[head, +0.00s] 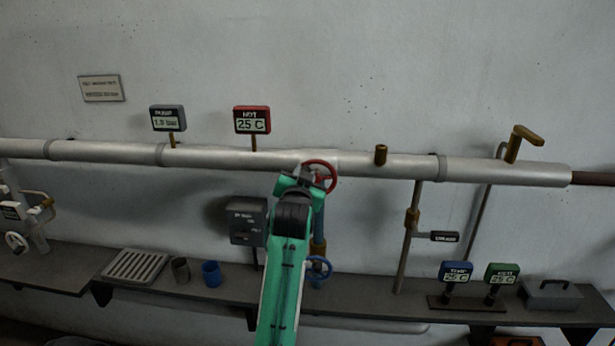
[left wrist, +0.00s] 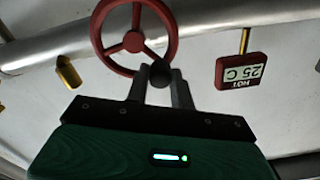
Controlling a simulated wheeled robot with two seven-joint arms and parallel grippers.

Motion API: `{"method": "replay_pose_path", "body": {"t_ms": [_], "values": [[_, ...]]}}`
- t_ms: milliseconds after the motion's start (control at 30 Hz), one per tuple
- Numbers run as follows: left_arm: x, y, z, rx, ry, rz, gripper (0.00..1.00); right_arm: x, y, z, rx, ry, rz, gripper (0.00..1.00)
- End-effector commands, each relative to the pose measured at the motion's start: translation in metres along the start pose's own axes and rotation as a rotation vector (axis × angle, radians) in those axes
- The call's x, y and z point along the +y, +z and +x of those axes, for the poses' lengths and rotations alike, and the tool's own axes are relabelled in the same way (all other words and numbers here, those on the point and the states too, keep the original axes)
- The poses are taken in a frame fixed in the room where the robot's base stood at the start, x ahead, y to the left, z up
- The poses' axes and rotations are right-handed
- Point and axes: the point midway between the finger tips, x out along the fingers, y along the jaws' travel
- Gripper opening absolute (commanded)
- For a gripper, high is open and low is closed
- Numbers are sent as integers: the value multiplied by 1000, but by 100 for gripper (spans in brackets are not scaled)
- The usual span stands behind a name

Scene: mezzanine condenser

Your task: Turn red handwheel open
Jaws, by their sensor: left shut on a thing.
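The red handwheel (head: 320,164) is on the silver horizontal pipe in the head view, partly hidden by my left gripper (head: 309,180). In the left wrist view the red handwheel (left wrist: 134,41) shows its rim, spokes and hub. A dark round knob (left wrist: 160,73) sits at the wheel's rim. My left gripper (left wrist: 160,76) has its two fingers closed around this knob. My right gripper is in neither view.
A red HOT display (head: 252,120) reading 25 C stands on the pipe (head: 107,151) left of the wheel. A blue handwheel (head: 318,267) is below. A grey switch box (head: 247,220) hangs left of my arm. The shelf (head: 60,267) holds a blue cup (head: 211,274).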

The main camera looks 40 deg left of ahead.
Motion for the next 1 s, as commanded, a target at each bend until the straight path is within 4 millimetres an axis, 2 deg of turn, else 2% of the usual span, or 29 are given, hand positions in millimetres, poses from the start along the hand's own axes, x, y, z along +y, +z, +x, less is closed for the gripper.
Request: {"method": "replay_pose_path", "body": {"t_ms": [300, 800, 833, 933, 1000], "values": [[-1, 8, 0, -8, 2, -106, 1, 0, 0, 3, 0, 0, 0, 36], [-1, 9, 0, -9, 4, -124, 1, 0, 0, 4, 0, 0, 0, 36], [-1, 9, 0, -9, 4, -123, 26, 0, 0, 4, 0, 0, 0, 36], [-1, 8, 0, -8, 3, -123, 45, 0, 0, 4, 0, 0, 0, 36], [-1, 8, 0, -6, 2, -123, 46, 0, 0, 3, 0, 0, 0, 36]]}}
